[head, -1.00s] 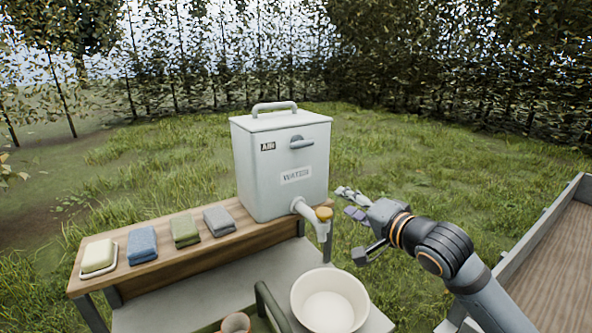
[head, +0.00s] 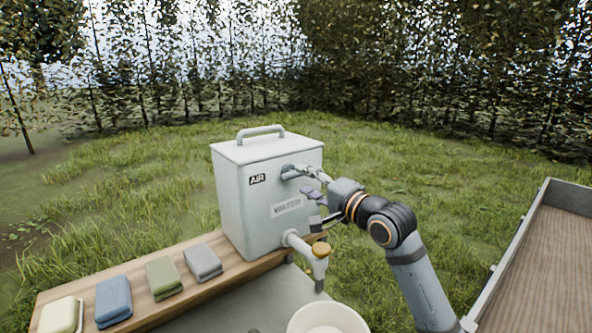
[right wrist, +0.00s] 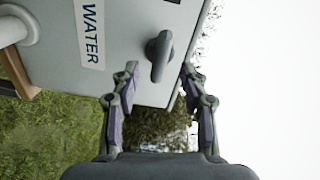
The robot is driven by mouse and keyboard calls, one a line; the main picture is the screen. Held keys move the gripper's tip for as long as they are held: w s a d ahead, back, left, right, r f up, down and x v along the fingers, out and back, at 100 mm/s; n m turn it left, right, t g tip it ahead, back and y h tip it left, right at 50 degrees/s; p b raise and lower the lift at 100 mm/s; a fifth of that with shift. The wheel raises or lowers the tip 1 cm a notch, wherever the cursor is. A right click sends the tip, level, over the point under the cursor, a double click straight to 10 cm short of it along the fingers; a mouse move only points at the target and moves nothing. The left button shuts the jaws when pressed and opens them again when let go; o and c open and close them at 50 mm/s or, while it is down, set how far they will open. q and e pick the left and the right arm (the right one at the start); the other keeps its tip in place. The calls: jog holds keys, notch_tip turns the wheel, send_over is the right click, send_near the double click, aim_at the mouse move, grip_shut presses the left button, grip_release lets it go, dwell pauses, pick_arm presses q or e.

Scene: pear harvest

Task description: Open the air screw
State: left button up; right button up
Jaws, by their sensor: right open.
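The air screw is a dark grey, elongated knob (right wrist: 159,56) on the face of the pale grey water container (head: 236,205). My right gripper (head: 310,182) is open and points at the container's face. In the right wrist view its two fingers (right wrist: 160,72) appear on either side of the screw, with gaps on both sides. Whether the fingertips reach around it in depth is hard to tell. My left gripper is out of view.
Folded cloths (head: 164,276) and a soap bar (head: 59,316) lie on the wooden shelf (head: 142,299). A wooden-floored cart (head: 535,270) stands at right.

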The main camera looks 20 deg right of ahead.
aim_at(297, 176)
jog(key=p+x, duration=0.1)
jog(key=x, duration=0.4)
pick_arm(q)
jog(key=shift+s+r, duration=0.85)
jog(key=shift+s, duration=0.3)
pick_arm(e)
jog(key=shift+s, duration=0.1)
jog(key=shift+c, duration=0.3)
